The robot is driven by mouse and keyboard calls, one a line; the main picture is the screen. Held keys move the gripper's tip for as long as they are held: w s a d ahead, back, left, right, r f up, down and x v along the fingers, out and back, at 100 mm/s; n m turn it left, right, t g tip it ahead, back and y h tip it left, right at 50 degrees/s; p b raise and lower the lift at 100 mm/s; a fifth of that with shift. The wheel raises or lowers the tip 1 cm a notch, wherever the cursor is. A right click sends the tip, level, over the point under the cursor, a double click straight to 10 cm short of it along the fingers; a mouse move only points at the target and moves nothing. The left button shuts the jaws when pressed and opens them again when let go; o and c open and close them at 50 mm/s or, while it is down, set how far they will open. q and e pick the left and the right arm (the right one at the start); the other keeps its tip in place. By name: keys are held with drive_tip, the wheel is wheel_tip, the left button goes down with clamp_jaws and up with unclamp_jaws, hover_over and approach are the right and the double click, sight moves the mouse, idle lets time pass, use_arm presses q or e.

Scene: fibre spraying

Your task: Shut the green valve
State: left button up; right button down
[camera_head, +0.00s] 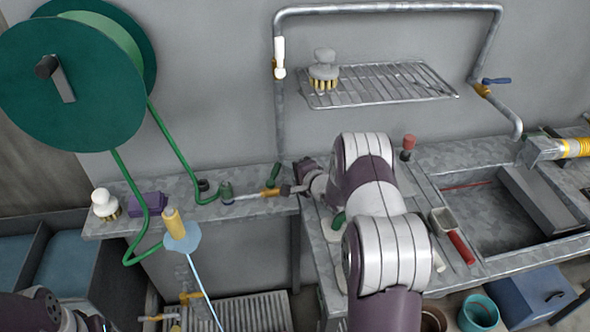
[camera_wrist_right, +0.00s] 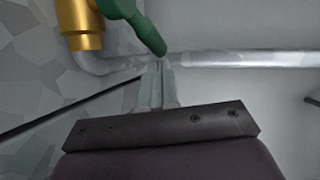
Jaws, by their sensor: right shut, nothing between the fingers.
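The green valve's lever (camera_head: 274,175) stands above a brass fitting (camera_head: 270,192) on a pipe along the wall-side counter. In the right wrist view the green lever (camera_wrist_right: 140,28) slants down from the brass body (camera_wrist_right: 80,25), and its tip is at my fingertips. Whether they touch, I cannot tell. My right gripper (camera_head: 288,189) is just right of the valve in the head view, partly hidden by my wrist. In the wrist view its fingers (camera_wrist_right: 159,66) are together and empty. Only a dark part of my left arm shows at bottom left; its gripper is out of view.
A green hose reel (camera_head: 72,85) hangs at left, its hose looping to the counter. A yellow-handled tool with a blue disc (camera_head: 182,237) is below. A wire shelf (camera_head: 375,85) sits above. A white-handled valve (camera_head: 280,55) and a blue-handled valve (camera_head: 495,81) are on the upper pipe.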

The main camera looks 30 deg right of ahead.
drive_tip(key=shift+w+a, duration=0.25)
drive_tip(key=shift+w, duration=0.25)
idle(0.3)
drive_tip(key=v, duration=1.2)
drive_tip(key=shift+s+r, duration=0.2)
drive_tip(key=shift+s, duration=0.1)
